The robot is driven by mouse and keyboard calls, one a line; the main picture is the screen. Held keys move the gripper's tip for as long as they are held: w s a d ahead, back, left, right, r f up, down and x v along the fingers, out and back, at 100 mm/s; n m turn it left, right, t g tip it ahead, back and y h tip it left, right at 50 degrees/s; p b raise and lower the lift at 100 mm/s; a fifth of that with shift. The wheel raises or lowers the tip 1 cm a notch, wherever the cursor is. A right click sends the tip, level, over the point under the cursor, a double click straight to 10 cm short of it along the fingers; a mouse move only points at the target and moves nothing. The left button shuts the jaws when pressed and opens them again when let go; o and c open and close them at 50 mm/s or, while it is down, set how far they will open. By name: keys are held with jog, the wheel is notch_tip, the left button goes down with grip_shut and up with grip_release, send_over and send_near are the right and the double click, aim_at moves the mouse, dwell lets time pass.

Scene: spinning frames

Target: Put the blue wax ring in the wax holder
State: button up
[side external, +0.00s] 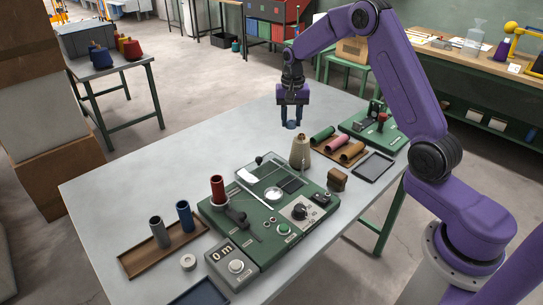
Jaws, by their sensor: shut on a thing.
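The ring appears to be above the tabletop, but the exact gap is hard to judge. The green winding machine (270,200) sits nearer the camera, with a red spool (218,190), a clear plate, a knob and buttons on it. I cannot tell for certain which small part is the wax holder.
A beige thread cone (300,150) stands behind the machine. Beside it a brown tray holds green, pink and brown spools (337,142). A dark tray (374,167) and a second green device (375,126) are at right. A wooden tray (140,262) with grey and blue tubes is front left. The far-left tabletop (190,150) is clear.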

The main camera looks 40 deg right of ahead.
aim_at(290, 143)
jog(key=shift+w+d+f+m, duration=0.3)
jog(key=shift+w+d+f, duration=0.1)
jog(key=shift+d, duration=0.1)
notch_tip(290, 143, down, 10)
jog(key=shift+r, duration=0.15)
jog(key=o, duration=1)
